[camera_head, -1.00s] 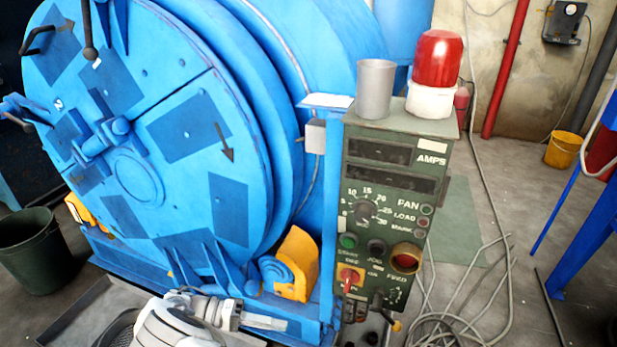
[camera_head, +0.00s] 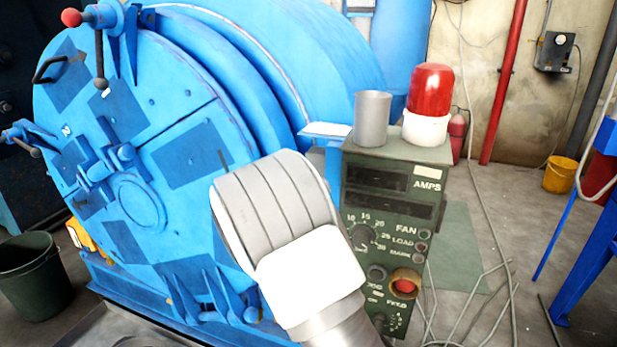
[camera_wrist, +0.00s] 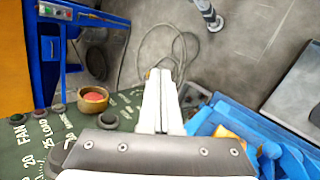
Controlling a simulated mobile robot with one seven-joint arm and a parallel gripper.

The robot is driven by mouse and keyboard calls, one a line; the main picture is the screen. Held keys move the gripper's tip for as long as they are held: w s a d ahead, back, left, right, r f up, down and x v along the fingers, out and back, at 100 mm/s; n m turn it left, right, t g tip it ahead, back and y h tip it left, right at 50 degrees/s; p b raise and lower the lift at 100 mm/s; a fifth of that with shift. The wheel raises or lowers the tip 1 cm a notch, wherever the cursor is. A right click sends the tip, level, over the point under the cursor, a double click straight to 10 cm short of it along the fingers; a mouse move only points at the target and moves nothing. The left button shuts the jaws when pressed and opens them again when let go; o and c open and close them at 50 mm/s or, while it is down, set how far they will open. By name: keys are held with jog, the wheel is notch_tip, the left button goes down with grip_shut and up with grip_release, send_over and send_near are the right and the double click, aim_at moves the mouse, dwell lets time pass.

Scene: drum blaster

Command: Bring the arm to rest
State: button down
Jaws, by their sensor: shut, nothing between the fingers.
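My gripper (camera_wrist: 160,76) shows in the wrist view, its two pale fingers together and empty. They point away from the camera over the floor, beside the green control panel (camera_wrist: 85,135). In the head view my arm's white and grey links rise in front of the blue drum machine (camera_head: 140,205) and hide part of the panel's left side. The gripper itself does not show there. The green control panel (camera_head: 385,190) stands right of the drum, with a red button in a brass-coloured ring (camera_head: 405,283).
A metal cup (camera_head: 371,118) and a red beacon lamp (camera_head: 430,95) stand on the panel's top. Loose cables (camera_head: 480,315) lie on the floor at right. A yellow bucket (camera_head: 560,175) stands near the wall, a dark green bin (camera_head: 32,278) at left, and a blue frame (camera_head: 585,235) at far right.

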jog(key=s+d+r+t+y, duration=0.2)
jog(key=s+d+r+y, duration=0.15)
jog(key=r, duration=0.35)
jog(key=s+d+r+t+y, duration=0.1)
jog(key=s+d+r+y, duration=0.2)
jog(key=d+r, duration=0.25)
jog(key=s+d+r+n+t, duration=0.1)
jog(key=s+d+r+t, duration=0.15)
jog(key=s, duration=0.35)
jog(key=s+d+r+n+t, duration=0.1)
jog(key=s+d+r+t, duration=0.15)
jog(key=s+t, duration=0.2)
notch_tip(320, 180, up, 23)
jog(key=p, duration=2.3)
jog(key=shift+s+a+g, duration=0.3)
jog(key=shift+s, duration=0.1)
jog(key=shift+r+y, duration=0.1)
jog(key=shift+y, duration=0.15)
